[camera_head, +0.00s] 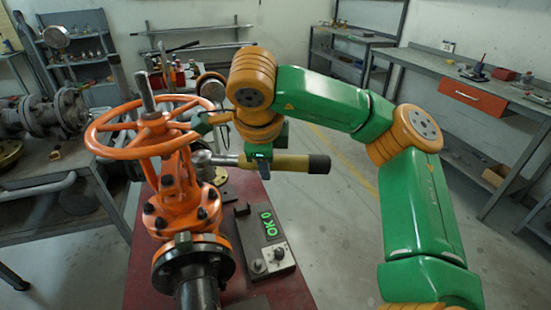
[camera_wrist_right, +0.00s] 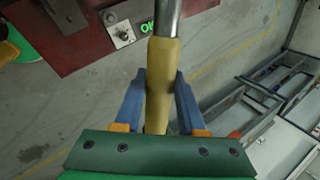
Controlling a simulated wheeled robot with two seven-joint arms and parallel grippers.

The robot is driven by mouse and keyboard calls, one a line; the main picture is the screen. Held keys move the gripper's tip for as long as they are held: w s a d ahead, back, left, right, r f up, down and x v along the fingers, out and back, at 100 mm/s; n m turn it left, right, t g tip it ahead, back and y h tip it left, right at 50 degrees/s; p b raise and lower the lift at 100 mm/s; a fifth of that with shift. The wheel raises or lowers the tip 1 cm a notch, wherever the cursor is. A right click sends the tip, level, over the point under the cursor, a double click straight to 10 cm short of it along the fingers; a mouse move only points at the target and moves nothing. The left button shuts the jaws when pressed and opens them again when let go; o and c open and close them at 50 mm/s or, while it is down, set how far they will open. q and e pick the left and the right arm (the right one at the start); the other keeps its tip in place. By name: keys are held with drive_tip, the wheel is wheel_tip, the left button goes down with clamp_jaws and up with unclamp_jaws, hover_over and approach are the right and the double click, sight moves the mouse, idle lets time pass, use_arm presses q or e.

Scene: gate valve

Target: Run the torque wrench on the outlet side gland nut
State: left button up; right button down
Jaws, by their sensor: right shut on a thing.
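The orange gate valve (camera_head: 182,213) stands on the red bench, with its handwheel (camera_head: 150,127) on top. The torque wrench has a yellow handle (camera_head: 303,164) with a dark end and a metal shaft, lying roughly level. My right gripper (camera_head: 258,160) is shut on the wrench handle; in the right wrist view its blue fingers (camera_wrist_right: 160,95) sit either side of the yellow handle (camera_wrist_right: 161,70). The wrench head (camera_head: 201,157) is at the valve's yoke, below the handwheel. The gland nut is hidden there, so I cannot tell whether the head is seated on it. My left gripper is out of view.
A grey box with a green "OK 0" display (camera_head: 268,224) and knobs lies on the red bench (camera_head: 143,275), right of the valve. A side table (camera_head: 60,215) with pipework is at left. A workbench (camera_head: 465,75) runs along the right. Open floor lies between.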

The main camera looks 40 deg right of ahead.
sight(219, 159)
drive_tip(key=shift+w+a+r+p, duration=0.1)
drive_tip(key=shift+w+a+p, duration=0.6)
drive_tip(key=shift+w+a, duration=0.6)
drive_tip(key=shift+w+a+p, duration=1.05)
drive_tip(key=shift+w+a, duration=0.35)
drive_tip(key=shift+w, duration=0.05)
drive_tip(key=shift+w+a, duration=0.3)
drive_tip(key=shift+a, duration=0.2)
drive_tip(key=shift+f+b, duration=0.95)
drive_tip(key=shift+f, duration=0.2)
drive_tip(key=shift+f+b, duration=0.3)
drive_tip(key=shift+b, duration=0.1)
